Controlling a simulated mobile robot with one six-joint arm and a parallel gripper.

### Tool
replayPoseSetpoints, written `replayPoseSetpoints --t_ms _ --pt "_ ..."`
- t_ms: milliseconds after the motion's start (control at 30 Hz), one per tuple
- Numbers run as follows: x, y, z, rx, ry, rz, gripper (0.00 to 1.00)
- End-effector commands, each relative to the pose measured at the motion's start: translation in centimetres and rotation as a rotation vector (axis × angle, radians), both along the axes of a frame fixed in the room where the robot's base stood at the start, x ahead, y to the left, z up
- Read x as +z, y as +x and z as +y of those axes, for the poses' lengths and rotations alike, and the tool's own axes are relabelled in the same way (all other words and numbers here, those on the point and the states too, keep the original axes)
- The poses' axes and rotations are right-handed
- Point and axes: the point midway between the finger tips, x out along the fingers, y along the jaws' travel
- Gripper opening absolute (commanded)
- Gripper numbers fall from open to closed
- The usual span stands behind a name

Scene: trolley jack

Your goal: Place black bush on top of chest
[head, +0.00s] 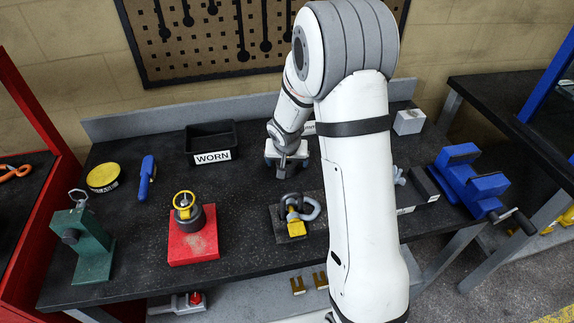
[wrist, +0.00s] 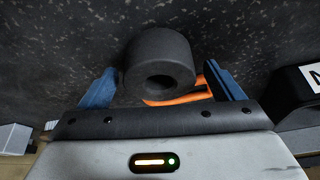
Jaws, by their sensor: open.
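The black bush (wrist: 158,62), a thick short cylinder with a hole, sits between the two blue fingers of my gripper (wrist: 162,88) in the wrist view. The fingers stand apart on either side of it, with a gap at least on the right. In the head view my gripper (head: 286,160) is low over the back middle of the bench, and I cannot make out the bush there. A red unit with a dark top (head: 22,210) at the far left may be the chest; only part of it shows.
An orange piece (wrist: 180,98) lies close by the bush. A black bin labelled WORN (head: 211,143) stands left of my gripper, a white box (head: 408,122) to its right. A red block (head: 194,240), green press (head: 88,245) and blue vise (head: 468,178) occupy the bench. My arm hides part of it.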

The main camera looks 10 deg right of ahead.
Motion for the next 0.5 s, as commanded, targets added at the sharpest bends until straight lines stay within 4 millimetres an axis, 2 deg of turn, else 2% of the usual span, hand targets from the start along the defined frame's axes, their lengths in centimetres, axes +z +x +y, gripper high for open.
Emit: replayPoseSetpoints --t_ms 67,500 --pt "0.01 -0.01 0.01 0.000 0.000 0.000 0.87" --pt "0.03 -0.03 0.06 0.001 0.000 0.000 0.52"
